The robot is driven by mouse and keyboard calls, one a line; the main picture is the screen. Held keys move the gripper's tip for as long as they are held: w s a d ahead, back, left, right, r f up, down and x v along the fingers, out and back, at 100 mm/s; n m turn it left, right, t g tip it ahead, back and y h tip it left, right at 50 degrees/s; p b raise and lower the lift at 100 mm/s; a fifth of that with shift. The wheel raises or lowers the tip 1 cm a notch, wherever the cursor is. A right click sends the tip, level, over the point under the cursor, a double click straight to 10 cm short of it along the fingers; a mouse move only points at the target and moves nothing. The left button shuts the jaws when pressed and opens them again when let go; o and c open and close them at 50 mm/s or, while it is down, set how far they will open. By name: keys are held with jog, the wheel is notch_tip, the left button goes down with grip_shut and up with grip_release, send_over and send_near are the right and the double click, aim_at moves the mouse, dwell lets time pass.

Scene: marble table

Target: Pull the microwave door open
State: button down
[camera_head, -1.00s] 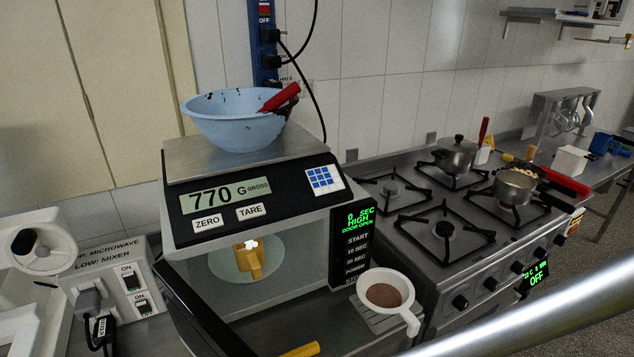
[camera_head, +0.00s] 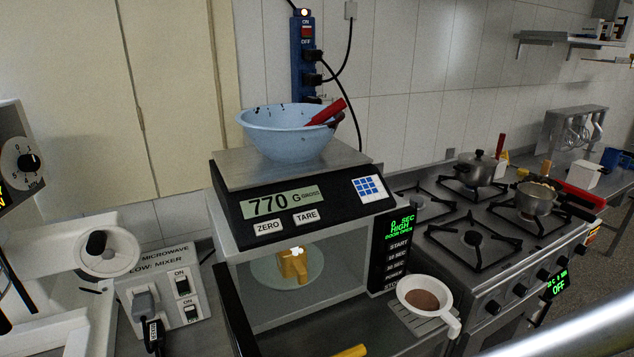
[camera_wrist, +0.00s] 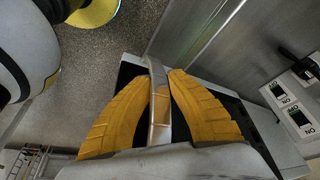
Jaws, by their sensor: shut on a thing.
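The microwave (camera_head: 388,303) stands under a kitchen scale, with its display lit green and reading door open. Its door (camera_head: 236,318) is swung outward at the left, seen nearly edge-on as a dark strip, and the cavity is exposed. A yellow item (camera_head: 292,268) sits inside on the round glass plate. My gripper (camera_wrist: 162,85) shows two yellow ribbed fingers in the wrist view, shut around the grey metal door handle (camera_wrist: 159,107). In the head view only a yellow fingertip shows at the bottom edge; the handle is hidden there.
The scale (camera_head: 230,178) carries a blue bowl (camera_head: 290,135). A white cup (camera_head: 425,297) stands right of the microwave on a small grate. A gas stove (camera_head: 440,243) with pots is further right. A switch box (camera_head: 165,295) and white mixer stand left of the door.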

jog(key=shift+w, duration=0.2)
jog(key=c, duration=1.2)
grip_release()
jog(key=shift+w+a, duration=0.1)
jog(key=shift+w, duration=0.1)
jog(key=shift+s, duration=0.15)
jog(key=shift+r, duration=0.1)
jog(key=v, duration=1.1)
jog(key=shift+s+r, duration=0.2)
jog(key=shift+r, duration=0.15)
